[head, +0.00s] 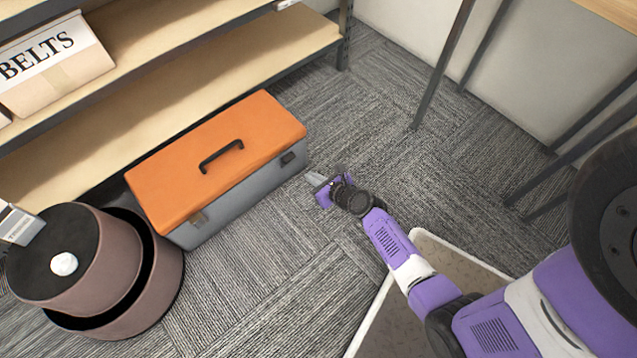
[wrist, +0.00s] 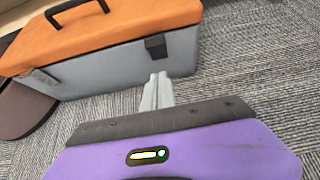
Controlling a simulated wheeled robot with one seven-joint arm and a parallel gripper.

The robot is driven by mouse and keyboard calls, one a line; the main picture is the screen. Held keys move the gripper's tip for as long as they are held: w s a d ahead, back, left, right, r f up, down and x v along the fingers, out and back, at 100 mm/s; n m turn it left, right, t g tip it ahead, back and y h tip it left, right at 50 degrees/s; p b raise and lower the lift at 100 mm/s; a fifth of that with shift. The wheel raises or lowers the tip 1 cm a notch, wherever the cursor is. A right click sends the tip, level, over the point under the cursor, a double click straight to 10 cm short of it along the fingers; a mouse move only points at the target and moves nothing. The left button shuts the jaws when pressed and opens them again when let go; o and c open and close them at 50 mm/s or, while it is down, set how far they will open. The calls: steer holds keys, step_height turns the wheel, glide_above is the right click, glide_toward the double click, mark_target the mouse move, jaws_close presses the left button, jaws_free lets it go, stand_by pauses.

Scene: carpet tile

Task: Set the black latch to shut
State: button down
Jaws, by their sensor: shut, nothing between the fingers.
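A grey toolbox (head: 240,200) with an orange lid (head: 215,150) stands on the carpet, lid down. The black latch (head: 288,158) is on its front face near the right end, just under the lid edge. It shows larger in the wrist view (wrist: 156,47); I cannot tell whether it is open or shut. My gripper (head: 313,178) is in front of the latch and a little lower, apart from it. Its pale fingers (wrist: 158,90) are closed together and empty.
A second, grey-brown latch (head: 198,218) is near the toolbox's left end. A black handle (head: 221,156) tops the lid. Round brown boxes (head: 110,265) stand at left. A shelf (head: 180,100) with a BELTS box (head: 50,65) is behind. Carpet in front is clear.

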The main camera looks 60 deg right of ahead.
mark_target(287, 155)
steer(key=w+d+f+b, duration=0.1)
steer(key=w+d+b, duration=0.1)
steer(key=w, duration=0.5)
steer(key=shift+f, duration=0.2)
steer(key=shift+w+d+r+p, duration=0.15)
steer(key=shift+w+r+p, duration=0.5)
steer(key=shift+p, duration=0.55)
steer(key=shift+w+d+r+p, duration=0.15)
steer(key=shift+w+r+p, duration=0.1)
steer(key=shift+w+p, duration=0.2)
steer(key=shift+f, duration=0.1)
